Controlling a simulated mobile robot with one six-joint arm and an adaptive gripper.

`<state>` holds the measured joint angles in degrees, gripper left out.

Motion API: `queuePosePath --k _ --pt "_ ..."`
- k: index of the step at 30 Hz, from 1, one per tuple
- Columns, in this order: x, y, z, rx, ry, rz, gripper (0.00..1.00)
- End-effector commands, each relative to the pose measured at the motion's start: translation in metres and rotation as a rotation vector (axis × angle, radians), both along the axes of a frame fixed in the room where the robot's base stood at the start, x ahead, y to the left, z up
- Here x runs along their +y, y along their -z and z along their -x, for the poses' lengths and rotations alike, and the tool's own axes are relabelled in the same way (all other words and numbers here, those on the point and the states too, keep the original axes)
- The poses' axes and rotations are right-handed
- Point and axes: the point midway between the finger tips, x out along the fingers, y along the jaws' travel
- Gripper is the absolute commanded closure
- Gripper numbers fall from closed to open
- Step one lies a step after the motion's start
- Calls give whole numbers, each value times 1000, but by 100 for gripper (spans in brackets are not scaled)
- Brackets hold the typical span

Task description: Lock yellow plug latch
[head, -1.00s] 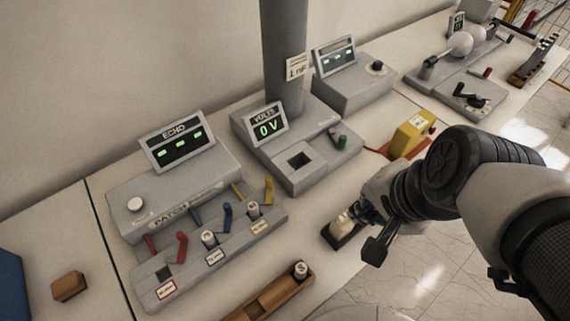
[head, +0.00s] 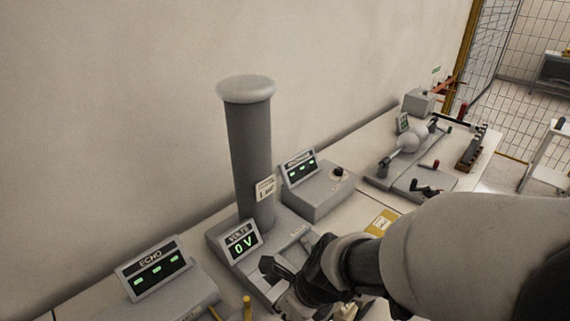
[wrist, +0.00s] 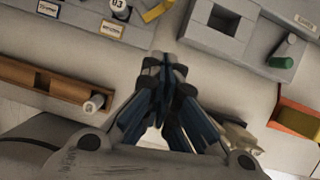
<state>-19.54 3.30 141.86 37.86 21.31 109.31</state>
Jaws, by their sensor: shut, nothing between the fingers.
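In the wrist view, a yellow lever (wrist: 157,10) is at the top edge, beside a plug marked 03 (wrist: 120,8) on the grey patch panel (wrist: 80,40). My gripper (wrist: 165,62) is shut and empty, its tips pointing at the bench gap between panel and VOLTS unit, apart from the lever. In the head view my gripper (head: 270,267) is in front of the VOLTS unit.
The VOLTS unit (head: 241,243) reads 0 V, with a grey column (head: 250,160) behind it. In the wrist view, its square hole (wrist: 228,20) and a green handle (wrist: 283,50) are upper right. A wooden tray (wrist: 40,77) holding a plug (wrist: 94,104) is at left.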

Motion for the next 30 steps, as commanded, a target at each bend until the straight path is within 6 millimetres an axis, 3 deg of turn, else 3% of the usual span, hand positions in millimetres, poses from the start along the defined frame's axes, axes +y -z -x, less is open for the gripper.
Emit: queuePosePath --k 8,21,23,30 --pt "6 21 -3 1 -3 0 100" --pt "33 102 -21 1 -4 1 100" --pt "43 94 -28 -1 -7 0 100" --pt "62 92 -41 -1 -4 1 100"
